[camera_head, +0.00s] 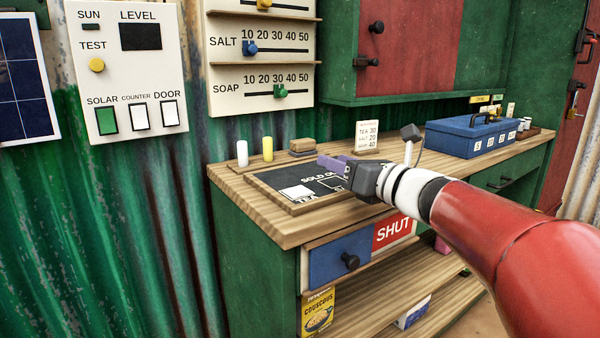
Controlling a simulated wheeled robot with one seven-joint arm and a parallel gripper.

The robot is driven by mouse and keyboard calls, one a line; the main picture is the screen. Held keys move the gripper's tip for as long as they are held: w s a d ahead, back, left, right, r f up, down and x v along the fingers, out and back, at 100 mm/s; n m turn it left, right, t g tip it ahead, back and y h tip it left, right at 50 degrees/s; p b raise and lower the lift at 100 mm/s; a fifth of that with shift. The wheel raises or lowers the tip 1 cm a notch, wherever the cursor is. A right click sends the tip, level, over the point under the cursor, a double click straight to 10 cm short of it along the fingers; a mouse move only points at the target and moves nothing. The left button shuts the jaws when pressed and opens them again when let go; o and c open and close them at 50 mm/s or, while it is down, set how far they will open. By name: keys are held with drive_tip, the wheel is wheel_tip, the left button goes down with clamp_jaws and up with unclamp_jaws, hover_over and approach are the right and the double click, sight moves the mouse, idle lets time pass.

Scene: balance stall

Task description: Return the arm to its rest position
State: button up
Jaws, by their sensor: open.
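My arm reaches in from the lower right, and its red link is large in the head view. My gripper (335,163) is at the far end of the arm, past the white and dark wrist rings. Its purple finger parts point left over the dark board (272,180) on the wooden counter (262,226). I see nothing held between the fingers. The gap between them is small in this view. The gripper and wrist hide part of the board and the counter behind. I cannot tell the exact height above the board.
A white chalk (242,153), a yellow chalk (267,148) and a brown eraser block (302,146) stand behind the board. A price card (367,136) and a blue cash box (468,137) are farther back. Green-red cabinets (480,30) hang above.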

drive_tip(key=shift+d+r+m+t+h, duration=0.25)
drive_tip(key=shift+m+t+h, duration=0.2)
drive_tip(key=shift+m, duration=0.55)
drive_tip(key=d+m+h, duration=0.1)
drive_tip(key=m, duration=0.1)
drive_tip(key=d+m+t+h, duration=0.1)
drive_tip(key=m+h, duration=0.1)
drive_tip(key=m, duration=0.1)
drive_tip(key=s+d+m+t+h, duration=0.1)
drive_tip(key=m, duration=0.1)
drive_tip(key=shift+d+m+t+h, duration=0.25)
drive_tip(key=shift+m, duration=0.15)
drive_tip(key=s+d+f+m+g+h, duration=0.3)
drive_tip(key=s+d+f+m+h, duration=0.55)
drive_tip(key=m, duration=0.95)
drive_tip(key=s+a+f+m+g+y, duration=0.1)
drive_tip(key=s+a+f+m+g, duration=0.1)
drive_tip(key=s+f+m+g, duration=0.2)
drive_tip(key=s+a+f+m+g+y, duration=0.1)
drive_tip(key=s+f+m+g, duration=0.3)
drive_tip(key=s+f+m, duration=0.6)
drive_tip(key=s+a+f, duration=0.1)
drive_tip(key=s+f, duration=0.1)
drive_tip(key=s, duration=0.2)
drive_tip(key=shift+s+a+g, duration=0.15)
drive_tip(key=shift+a+g, duration=0.2)
drive_tip(key=shift+g, duration=0.05)
